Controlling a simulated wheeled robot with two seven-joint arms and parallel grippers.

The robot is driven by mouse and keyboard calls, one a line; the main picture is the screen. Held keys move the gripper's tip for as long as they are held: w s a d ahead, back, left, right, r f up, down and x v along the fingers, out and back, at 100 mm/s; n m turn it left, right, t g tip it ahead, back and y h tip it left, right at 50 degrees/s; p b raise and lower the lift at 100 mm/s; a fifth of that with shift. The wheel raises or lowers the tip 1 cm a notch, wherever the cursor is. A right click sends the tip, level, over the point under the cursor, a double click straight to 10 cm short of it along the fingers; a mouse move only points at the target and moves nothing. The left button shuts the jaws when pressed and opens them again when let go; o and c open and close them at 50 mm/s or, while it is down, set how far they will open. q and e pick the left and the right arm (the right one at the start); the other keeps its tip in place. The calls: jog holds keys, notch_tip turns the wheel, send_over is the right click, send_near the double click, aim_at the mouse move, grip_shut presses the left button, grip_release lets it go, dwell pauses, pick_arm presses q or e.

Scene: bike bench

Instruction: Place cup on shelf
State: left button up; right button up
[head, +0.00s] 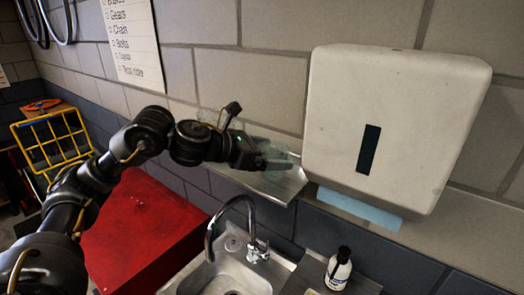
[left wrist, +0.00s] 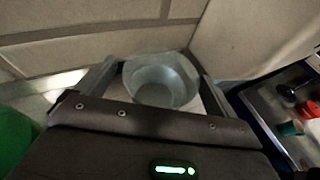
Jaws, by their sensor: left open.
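The clear, pale cup (left wrist: 162,82) stands between the fingers of my open left gripper (left wrist: 155,76) in the left wrist view, its round rim facing the camera. In the head view the left gripper (head: 274,163) is over the metal wall shelf (head: 285,187), and the cup (head: 283,153) shows only as a faint see-through shape around the fingertips. The cup appears to be at the shelf surface, but its base is hidden by the gripper. I cannot tell whether the fingers touch it. My right gripper is not in view.
A white towel dispenser (head: 395,125) with blue paper hangs just right of the shelf. Below are a sink (head: 225,275) with a curved tap (head: 212,232) and a dark-capped bottle (head: 339,270). A red cabinet (head: 140,230) stands at left. Another see-through shape behind my arm is unclear.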

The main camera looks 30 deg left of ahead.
pick_arm(q)
jog(key=shift+s+a+r, duration=0.1)
jog(key=shift+r, duration=0.15)
jog(key=b+v, duration=0.4)
jog(key=v, duration=0.7)
jog(key=shift+s+a+b, duration=0.25)
jog(key=shift+s+b, duration=0.05)
jog(key=shift+b, duration=0.1)
